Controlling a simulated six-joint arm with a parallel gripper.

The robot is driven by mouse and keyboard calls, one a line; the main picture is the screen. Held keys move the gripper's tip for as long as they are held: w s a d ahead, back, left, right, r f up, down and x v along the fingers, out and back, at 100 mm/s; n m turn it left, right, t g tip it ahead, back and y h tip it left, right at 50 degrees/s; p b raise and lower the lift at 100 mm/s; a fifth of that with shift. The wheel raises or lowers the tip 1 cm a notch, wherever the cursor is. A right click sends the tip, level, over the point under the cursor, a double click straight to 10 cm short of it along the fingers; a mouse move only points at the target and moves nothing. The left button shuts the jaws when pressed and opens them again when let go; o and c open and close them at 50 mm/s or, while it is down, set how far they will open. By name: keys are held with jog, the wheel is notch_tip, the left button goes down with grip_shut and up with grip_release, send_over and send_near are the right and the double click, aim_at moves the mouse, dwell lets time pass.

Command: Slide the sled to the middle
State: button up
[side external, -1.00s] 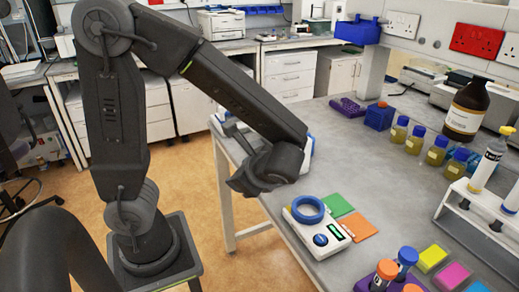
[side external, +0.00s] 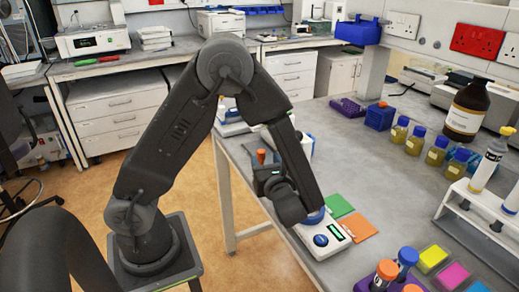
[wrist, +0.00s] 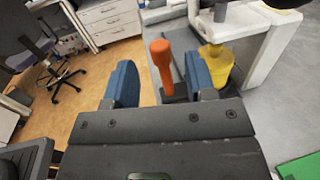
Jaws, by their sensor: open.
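An orange handle (wrist: 162,62), standing up from a dark base, shows in the wrist view; I cannot tell for sure that it is the sled's. My gripper (wrist: 160,80) has its two blue fingers apart, one on each side of the handle in the picture, with nothing held. Whether the handle is between the fingers or beyond them is unclear. In the side view, the orange top (side external: 261,156) shows just past my gripper (side external: 263,172), near the bench's left edge. The sled's body and any track are mostly hidden there by my arm.
A yellow cone-shaped thing (wrist: 216,66) stands right of the orange handle, by a white instrument (wrist: 265,45). A white scale (side external: 325,238), green pad (side external: 338,205) and orange pad (side external: 358,227) lie close to my wrist.

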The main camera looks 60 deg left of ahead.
aim_at(262, 155)
jog(key=a, duration=0.4)
jog(key=w+a, duration=0.1)
jog(key=a, duration=0.1)
jog(key=shift+w+a, duration=0.1)
jog(key=shift+a, duration=0.15)
grip_shut()
